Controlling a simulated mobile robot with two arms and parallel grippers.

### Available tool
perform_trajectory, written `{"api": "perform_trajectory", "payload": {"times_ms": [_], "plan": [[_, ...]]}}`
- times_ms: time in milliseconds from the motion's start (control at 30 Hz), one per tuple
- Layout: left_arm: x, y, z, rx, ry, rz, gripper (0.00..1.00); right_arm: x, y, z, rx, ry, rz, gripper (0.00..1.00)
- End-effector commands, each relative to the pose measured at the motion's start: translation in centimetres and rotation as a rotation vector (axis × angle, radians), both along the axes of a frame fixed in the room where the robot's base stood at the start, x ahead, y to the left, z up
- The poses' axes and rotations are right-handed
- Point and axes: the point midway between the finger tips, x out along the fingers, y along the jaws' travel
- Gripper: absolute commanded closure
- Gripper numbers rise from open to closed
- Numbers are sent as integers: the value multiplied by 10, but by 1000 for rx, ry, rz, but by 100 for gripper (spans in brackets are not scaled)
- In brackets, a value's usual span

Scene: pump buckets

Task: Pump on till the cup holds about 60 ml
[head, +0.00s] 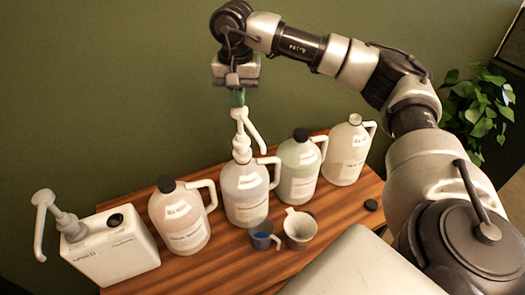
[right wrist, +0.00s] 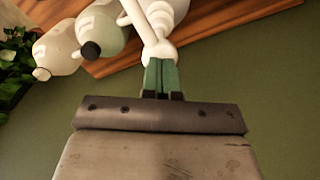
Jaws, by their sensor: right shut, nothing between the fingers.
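The middle jug (head: 246,193) is clear and pale with a white pump (head: 241,148) upright in its neck. The pump's spout points to the lower right. My right gripper (head: 237,98) is shut and empty, fingers down, right above the pump head. In the right wrist view its green fingertips (right wrist: 160,74) meet or nearly meet the white pump head (right wrist: 160,50); I cannot tell if they touch. My left gripper is not in view.
A black cap (head: 371,205) lies on the wooden table (head: 225,262).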

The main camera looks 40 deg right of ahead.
Motion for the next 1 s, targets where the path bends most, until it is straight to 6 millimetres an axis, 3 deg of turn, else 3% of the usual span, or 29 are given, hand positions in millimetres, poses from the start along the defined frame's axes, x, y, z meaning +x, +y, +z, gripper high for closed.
{"api": "perform_trajectory", "payload": {"times_ms": [200, 1000], "plan": [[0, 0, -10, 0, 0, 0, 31, 0, 0, -13, 0, -1, 0, 100], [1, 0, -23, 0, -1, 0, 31, 0, 0, -32, -1, 2, 0, 100]]}}
